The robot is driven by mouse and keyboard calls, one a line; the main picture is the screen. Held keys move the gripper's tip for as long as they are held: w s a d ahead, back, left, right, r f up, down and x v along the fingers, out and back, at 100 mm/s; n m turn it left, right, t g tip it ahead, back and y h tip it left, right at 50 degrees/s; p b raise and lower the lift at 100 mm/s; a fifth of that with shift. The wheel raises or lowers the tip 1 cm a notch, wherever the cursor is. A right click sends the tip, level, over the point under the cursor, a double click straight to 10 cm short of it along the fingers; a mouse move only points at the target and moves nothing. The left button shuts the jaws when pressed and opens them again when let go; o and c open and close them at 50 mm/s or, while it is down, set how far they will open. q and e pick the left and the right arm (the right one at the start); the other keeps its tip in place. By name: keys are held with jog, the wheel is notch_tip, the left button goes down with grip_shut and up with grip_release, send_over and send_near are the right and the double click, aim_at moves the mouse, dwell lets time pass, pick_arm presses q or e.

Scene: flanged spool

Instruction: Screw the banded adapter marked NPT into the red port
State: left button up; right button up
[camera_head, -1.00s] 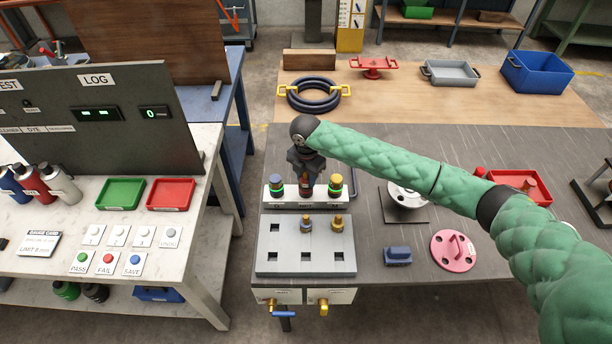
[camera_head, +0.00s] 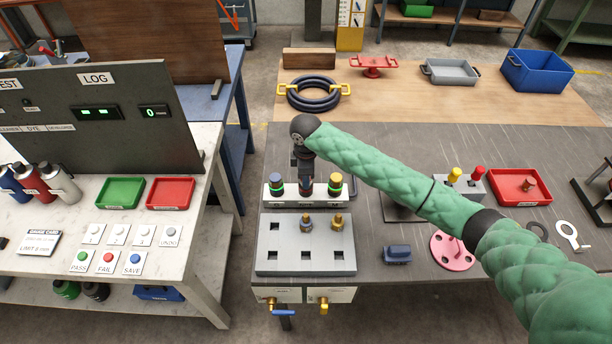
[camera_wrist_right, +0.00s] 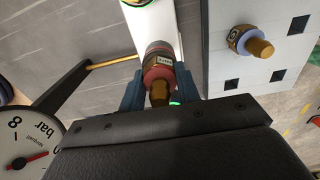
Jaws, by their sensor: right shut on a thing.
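My right gripper (camera_head: 305,163) is above the middle position of a white three-port block (camera_head: 290,203). In the right wrist view its fingers (camera_wrist_right: 160,82) are shut on a brass adapter (camera_wrist_right: 159,68) with a dark red band and a small label too small to read. The adapter is over the block; its lower end and the middle port are hidden, so I cannot tell how deep it sits. My left gripper is not in view.
A grey rack (camera_head: 280,262) in front holds a blue-banded adapter (camera_head: 306,224) and a brass adapter (camera_head: 337,223). A red tray (camera_head: 519,187), a pink flange (camera_head: 452,250) and a blue block (camera_head: 397,255) lie to the right. A pressure gauge (camera_wrist_right: 25,150) shows in the wrist view.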

jog(key=shift+f, duration=0.1)
jog(key=o, duration=1.2)
jog(key=shift+c, duration=0.2)
jog(key=n, duration=0.4)
jog(key=shift+w+n, duration=0.1)
jog(key=shift+n, duration=0.3)
jog(key=n, duration=0.4)
jog(key=shift+b, duration=0.35)
jog(key=n, duration=0.3)
